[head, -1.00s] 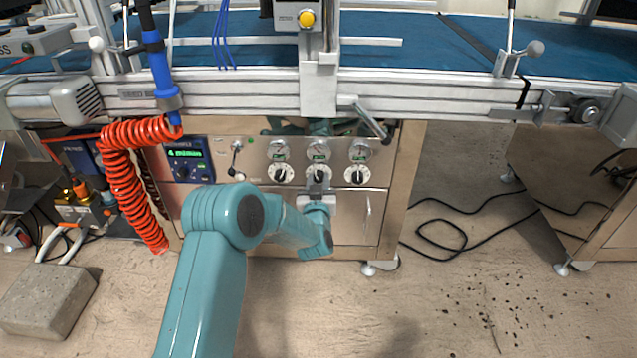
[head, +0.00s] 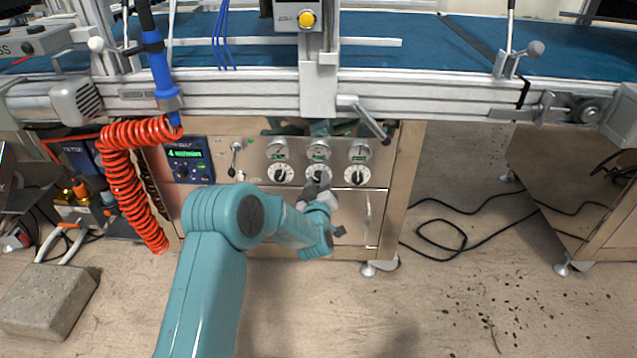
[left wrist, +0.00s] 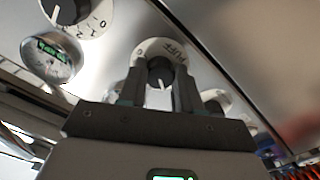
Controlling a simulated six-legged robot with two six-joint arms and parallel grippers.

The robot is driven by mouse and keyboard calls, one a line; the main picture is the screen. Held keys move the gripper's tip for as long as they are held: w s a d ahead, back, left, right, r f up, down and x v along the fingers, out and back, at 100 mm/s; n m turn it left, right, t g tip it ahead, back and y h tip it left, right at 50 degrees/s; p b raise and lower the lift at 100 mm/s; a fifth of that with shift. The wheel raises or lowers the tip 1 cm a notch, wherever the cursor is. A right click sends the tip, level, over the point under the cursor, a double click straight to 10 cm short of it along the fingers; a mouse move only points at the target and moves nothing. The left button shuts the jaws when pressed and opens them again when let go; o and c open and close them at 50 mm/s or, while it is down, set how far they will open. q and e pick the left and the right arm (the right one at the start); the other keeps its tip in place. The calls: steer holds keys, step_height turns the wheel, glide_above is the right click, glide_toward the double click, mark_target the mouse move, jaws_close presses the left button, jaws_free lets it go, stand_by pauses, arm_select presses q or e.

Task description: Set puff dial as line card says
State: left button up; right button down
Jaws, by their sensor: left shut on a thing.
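The puff dial (head: 319,172) is the middle of three white dials with black knobs on the steel cabinet front. In the left wrist view its plate, lettered PUFF, surrounds the black knob (left wrist: 160,72), and a white pointer line shows on the knob. My left gripper (head: 318,183) is shut on this knob, one finger on each side. In the left wrist view the gripper (left wrist: 160,92) hides part of the dial's scale. I cannot make out a line card. My right gripper is not in view.
Dials stand left (head: 280,173) and right (head: 357,174) of the puff dial, with small gauges above. A blue panel with a green display (head: 187,160) and a toggle lever (head: 235,158) are further left. A red coiled hose (head: 122,185) hangs beside the cabinet. A metal handle (head: 372,122) juts out above.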

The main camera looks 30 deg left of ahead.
arm_select(q)
steer(key=shift+n, duration=0.3)
steer(key=o, duration=1)
steer(key=shift+o, duration=0.2)
steer(key=p+v, duration=0.4)
steer(key=v, duration=1.2)
steer(key=shift+s, duration=0.25)
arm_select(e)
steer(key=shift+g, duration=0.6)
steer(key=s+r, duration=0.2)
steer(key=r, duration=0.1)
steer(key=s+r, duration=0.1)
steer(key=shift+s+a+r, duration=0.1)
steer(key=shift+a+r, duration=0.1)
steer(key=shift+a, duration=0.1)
